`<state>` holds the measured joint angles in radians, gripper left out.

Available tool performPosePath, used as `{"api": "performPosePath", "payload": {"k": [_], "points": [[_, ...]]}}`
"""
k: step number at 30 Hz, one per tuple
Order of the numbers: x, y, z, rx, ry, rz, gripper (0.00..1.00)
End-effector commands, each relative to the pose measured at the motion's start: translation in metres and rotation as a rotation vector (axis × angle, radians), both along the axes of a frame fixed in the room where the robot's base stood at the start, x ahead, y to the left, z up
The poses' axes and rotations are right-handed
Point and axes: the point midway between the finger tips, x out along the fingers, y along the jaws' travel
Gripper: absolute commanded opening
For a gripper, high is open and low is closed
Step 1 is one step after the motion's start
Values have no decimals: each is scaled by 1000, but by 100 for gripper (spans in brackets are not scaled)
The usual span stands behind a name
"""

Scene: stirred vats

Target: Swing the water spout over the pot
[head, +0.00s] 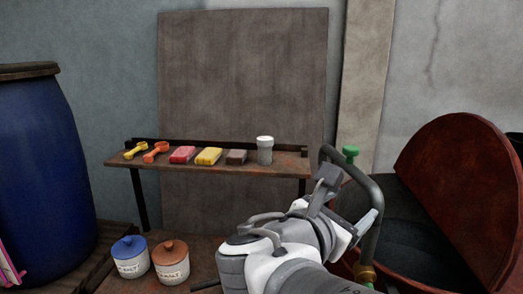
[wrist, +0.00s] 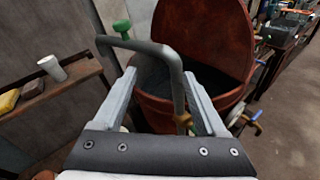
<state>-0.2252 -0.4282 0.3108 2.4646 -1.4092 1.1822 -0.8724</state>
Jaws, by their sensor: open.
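The water spout (head: 374,200) is a bent grey pipe with a green knob (head: 350,152) and brass fitting at its foot. In the wrist view the spout (wrist: 150,45) crosses in front of my gripper, its free end pointing left, away from the pot. The pot (head: 402,215) is a large rust-red vat with a dark inside and a raised round red lid (wrist: 205,32). My gripper (wrist: 160,74) is open, and the spout's upright part appears between its fingers, nearer the right one. Contact cannot be told. In the head view my gripper (head: 350,203) is left of the upright pipe.
A shelf (head: 215,164) at left holds scoops, coloured blocks and a white cup (head: 265,150). Two lidded jars (head: 130,258) stand below it. A blue barrel (head: 40,160) is far left. Open floor (wrist: 285,130) shows at right in the wrist view.

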Motion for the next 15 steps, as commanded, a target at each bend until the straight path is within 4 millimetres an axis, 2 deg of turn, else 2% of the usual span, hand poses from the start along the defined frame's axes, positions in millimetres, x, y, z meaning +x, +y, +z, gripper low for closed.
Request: {"api": "performPosePath", "payload": {"k": [3,7,11,15], "points": [[13,21,14,-174,19,92,74],[21,36,25,-283,24,146,74],[26,38,28,-319,26,161,74],[40,27,28,-320,27,159,74]]}}
